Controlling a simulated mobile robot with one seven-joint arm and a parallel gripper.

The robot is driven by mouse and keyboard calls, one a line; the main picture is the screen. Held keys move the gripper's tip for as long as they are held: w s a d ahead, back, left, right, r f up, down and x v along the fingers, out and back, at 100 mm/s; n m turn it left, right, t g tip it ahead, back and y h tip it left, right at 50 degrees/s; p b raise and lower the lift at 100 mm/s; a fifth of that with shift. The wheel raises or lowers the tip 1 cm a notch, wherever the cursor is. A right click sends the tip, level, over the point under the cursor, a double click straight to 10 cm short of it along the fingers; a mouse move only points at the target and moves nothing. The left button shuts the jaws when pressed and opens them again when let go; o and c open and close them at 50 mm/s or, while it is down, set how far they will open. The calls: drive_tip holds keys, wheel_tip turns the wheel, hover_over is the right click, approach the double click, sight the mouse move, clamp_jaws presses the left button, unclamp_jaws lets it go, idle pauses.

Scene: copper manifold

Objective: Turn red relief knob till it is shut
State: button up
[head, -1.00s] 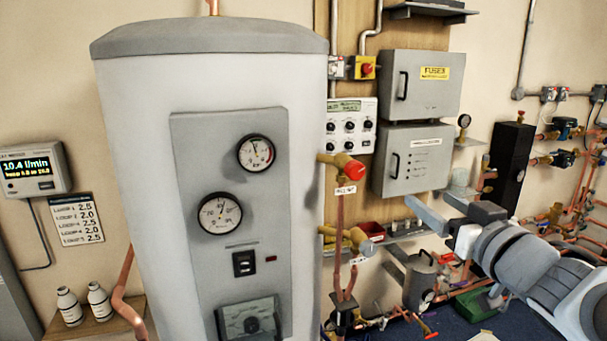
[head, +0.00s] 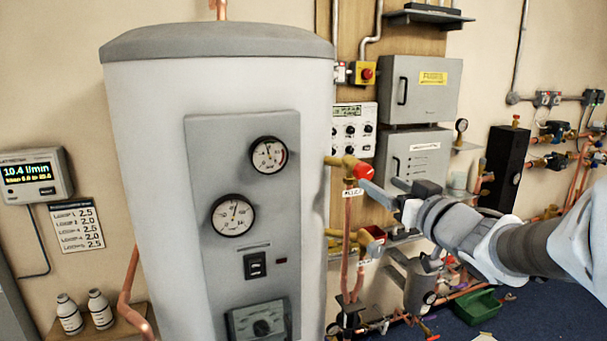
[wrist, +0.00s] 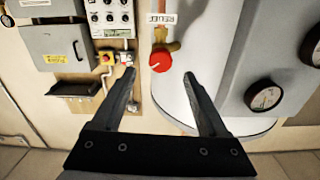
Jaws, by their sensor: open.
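The red relief knob (head: 364,171) sits on a brass valve at the right side of the white cylinder. In the wrist view the red knob (wrist: 160,60) shows face-on, with a pale mark on it, just beyond the fingertips and between their lines. My gripper (head: 381,186) is open and empty, close to the knob at its lower right in the head view. In the wrist view the two fingers of my gripper (wrist: 160,77) stand apart on either side, and neither visibly touches the knob. A relief label (wrist: 161,18) is beside the valve.
The white cylinder (head: 160,200) with two gauges stands left of the knob. Grey electrical boxes (head: 420,90) and a dial panel (head: 352,130) are on the wall behind. Copper pipes run downward.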

sight(367, 174)
drive_tip(key=x, duration=0.7)
drive_tip(key=shift+w, duration=0.1)
clamp_jaws()
